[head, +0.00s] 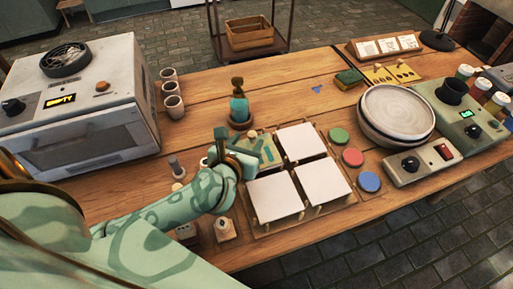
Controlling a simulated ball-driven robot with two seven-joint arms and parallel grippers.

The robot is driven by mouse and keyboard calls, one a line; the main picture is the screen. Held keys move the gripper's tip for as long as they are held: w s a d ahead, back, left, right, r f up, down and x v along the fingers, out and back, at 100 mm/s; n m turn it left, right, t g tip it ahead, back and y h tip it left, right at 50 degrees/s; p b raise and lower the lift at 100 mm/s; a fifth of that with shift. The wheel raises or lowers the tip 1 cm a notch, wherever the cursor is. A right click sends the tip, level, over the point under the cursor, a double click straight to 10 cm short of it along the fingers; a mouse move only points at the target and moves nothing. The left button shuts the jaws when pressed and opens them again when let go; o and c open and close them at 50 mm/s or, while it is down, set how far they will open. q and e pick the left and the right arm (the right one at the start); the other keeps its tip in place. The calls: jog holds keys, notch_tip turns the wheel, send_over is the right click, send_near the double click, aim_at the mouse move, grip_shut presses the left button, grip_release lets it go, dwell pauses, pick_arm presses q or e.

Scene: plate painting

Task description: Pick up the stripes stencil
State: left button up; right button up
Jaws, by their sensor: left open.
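My left gripper (246,162) is open over the left side of a wooden frame (328,203) with square compartments. Three compartments hold plain white squares: back right (301,143), front left (275,197) and front right (322,180). The back-left compartment is partly hidden by my gripper and shows a green surface (267,152) with pale marks; I cannot tell what it is. Two yellow stencil-like sheets with dark cutouts lie at the back right, one on the left (379,75) and one on the right (405,71). I cannot make out stripes on either. My right gripper is not in view.
A stack of plates (397,113) stands right of the frame, beside green (339,135), red (352,157) and blue (369,182) discs. A kiln-like box (85,105) and cups (172,88) stand left. A teal bottle (239,107) stands behind my gripper. The back middle table is mostly clear.

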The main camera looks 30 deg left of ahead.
aim_at(250, 138)
pick_arm(q)
jog(key=b+x, duration=0.1)
jog(key=x, duration=0.3)
jog(key=shift+w+f, duration=0.25)
jog(key=shift+f, duration=0.05)
jog(key=shift+r, duration=0.1)
jog(key=c, duration=1)
